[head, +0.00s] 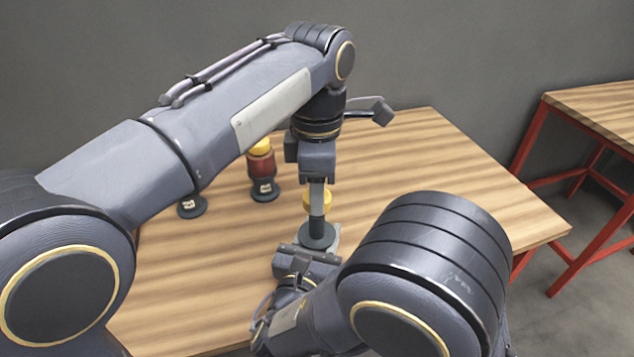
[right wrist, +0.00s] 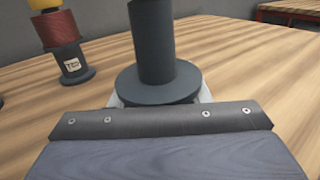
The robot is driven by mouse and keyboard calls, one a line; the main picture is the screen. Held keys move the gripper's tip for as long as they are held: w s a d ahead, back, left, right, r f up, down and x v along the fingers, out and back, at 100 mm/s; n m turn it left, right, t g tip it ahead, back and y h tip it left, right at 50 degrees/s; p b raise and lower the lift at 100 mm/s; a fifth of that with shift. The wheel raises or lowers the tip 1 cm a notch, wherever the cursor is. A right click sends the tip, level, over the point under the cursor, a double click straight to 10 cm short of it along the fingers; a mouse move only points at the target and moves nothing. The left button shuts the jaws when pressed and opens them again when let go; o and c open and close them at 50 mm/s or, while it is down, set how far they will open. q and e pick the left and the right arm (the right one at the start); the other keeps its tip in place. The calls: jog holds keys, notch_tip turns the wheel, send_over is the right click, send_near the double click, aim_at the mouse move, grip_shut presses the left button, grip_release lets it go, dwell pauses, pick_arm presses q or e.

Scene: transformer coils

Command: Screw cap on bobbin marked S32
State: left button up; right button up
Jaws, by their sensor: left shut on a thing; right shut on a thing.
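A dark grey bobbin (head: 317,234) with a wide round base stands upright on the wooden table; its base and post also show in the right wrist view (right wrist: 154,45). No label shows on its visible side. My right gripper (right wrist: 158,97) is shut on the base, with a pale finger at each side. A yellow cap (head: 326,200) sits at the top of the post. My left gripper (head: 317,193) points down from above and is shut on the cap. Its fingers partly hide the cap, so I cannot tell whether the cap is seated.
Another labelled base (head: 191,206) is mostly hidden by my left arm. The table (head: 440,170) is clear on the right. A red-framed table (head: 600,107) stands beyond.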

pick_arm(q)
jog(key=shift+f, duration=0.55)
dwell(0.4)
